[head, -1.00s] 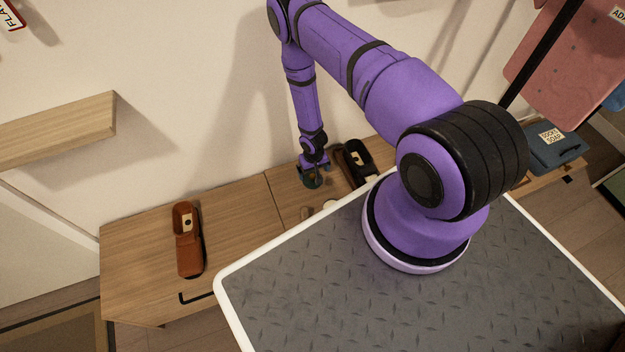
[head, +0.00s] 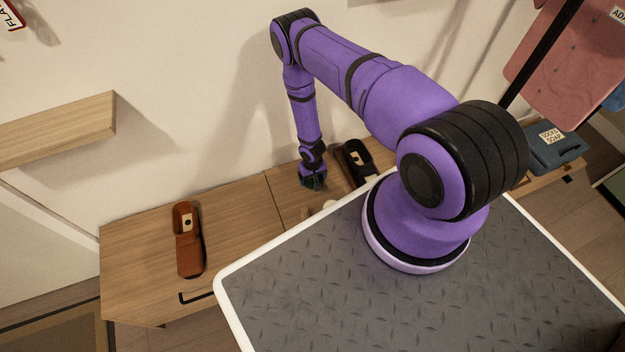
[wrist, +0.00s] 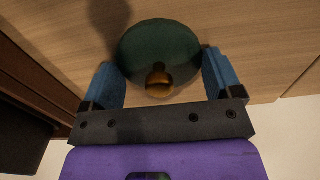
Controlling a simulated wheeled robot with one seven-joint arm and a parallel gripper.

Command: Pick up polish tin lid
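The polish tin lid (wrist: 160,40) is a dark green disc with a round brass knob (wrist: 159,82), seen from close above in the wrist view. My gripper (wrist: 163,75) is open, with one blue finger on each side of the knob and the near part of the lid. Clear space shows between the fingers and the knob. In the head view my gripper (head: 313,184) is low over the wooden cabinet top, and it mostly hides the lid there. I cannot tell whether the lid sits on a tin.
A black shoe-shaped object (head: 357,163) stands close to the right of my gripper. A brown one (head: 187,240) stands farther left on the cabinet (head: 235,215). Small pale items (head: 328,206) lie just in front of my gripper. A wall is behind.

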